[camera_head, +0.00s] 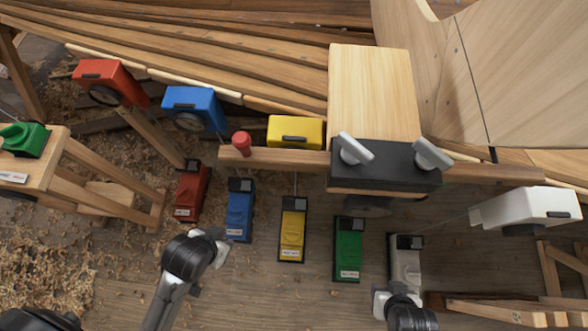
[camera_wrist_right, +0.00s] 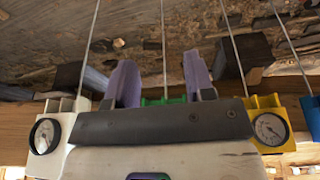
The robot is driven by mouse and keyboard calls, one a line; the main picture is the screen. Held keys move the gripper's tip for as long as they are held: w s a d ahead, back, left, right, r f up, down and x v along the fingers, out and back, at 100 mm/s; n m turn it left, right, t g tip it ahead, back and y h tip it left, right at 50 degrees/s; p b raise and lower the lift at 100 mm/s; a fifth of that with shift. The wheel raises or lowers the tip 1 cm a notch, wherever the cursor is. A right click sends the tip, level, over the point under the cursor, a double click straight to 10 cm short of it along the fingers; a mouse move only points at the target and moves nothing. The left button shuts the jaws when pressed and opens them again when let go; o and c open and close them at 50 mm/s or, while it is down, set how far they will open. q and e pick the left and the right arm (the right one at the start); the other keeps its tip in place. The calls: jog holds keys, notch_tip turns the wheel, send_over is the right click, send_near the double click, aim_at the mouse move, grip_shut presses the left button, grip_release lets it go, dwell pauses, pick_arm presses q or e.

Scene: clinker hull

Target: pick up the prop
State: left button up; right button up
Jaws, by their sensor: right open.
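I cannot tell for certain which thing is the prop. A small red-topped peg (camera_head: 242,139) stands at the rail further left. My right gripper (camera_wrist_right: 161,85) has two purplish fingers spread apart in the wrist view, with nothing clearly held and a green thing (camera_wrist_right: 165,101) behind them.
Along the rail are red (camera_head: 108,82), blue (camera_head: 194,107), yellow (camera_head: 296,132) and white (camera_head: 530,207) boxes. Gauges show on white (camera_wrist_right: 47,135) and yellow (camera_wrist_right: 270,128) ones, with thin cords. Several coloured units, including green (camera_head: 348,250), lie below. Hull planks (camera_head: 200,50) fill the back.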

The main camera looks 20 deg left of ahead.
jog(key=o, duration=0.5)
jog(key=shift+w, duration=0.1)
jog(key=shift+d+r, duration=0.15)
